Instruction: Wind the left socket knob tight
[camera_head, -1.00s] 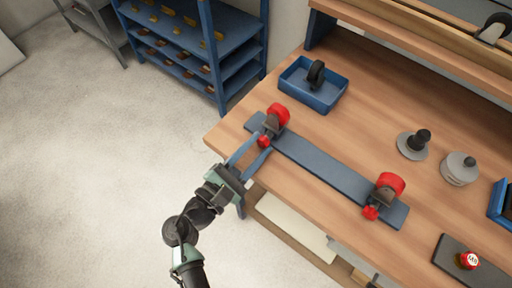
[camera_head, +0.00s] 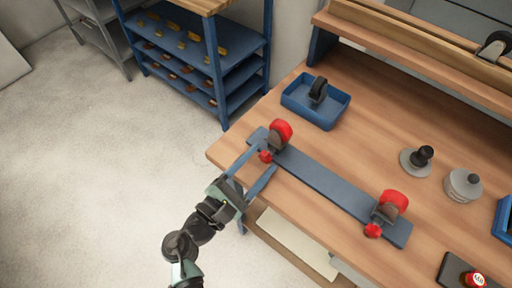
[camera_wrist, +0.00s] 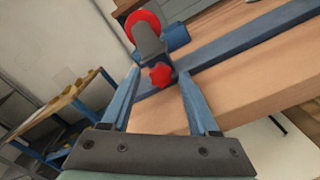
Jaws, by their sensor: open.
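The left socket knob (camera_head: 265,157) is a small red lobed knob at the front of the left caster socket on a long blue-grey bar. A red wheel (camera_head: 281,132) sits above and behind it. My gripper (camera_head: 260,165) is open at the bar's left end. In the wrist view the knob (camera_wrist: 160,75) shows between the tips of my gripper (camera_wrist: 157,82), with a gap visible on each side. I cannot tell how deep the knob lies between the fingers. The right socket knob (camera_head: 373,230) is red too, below another red wheel (camera_head: 394,202).
The blue-grey bar (camera_head: 325,183) lies along the front of the wooden bench (camera_head: 395,135). A blue tray (camera_head: 330,115) with a dark wheel (camera_head: 318,89) stands behind. Grey round parts (camera_head: 463,185) stand at right. Open floor lies left of the bench.

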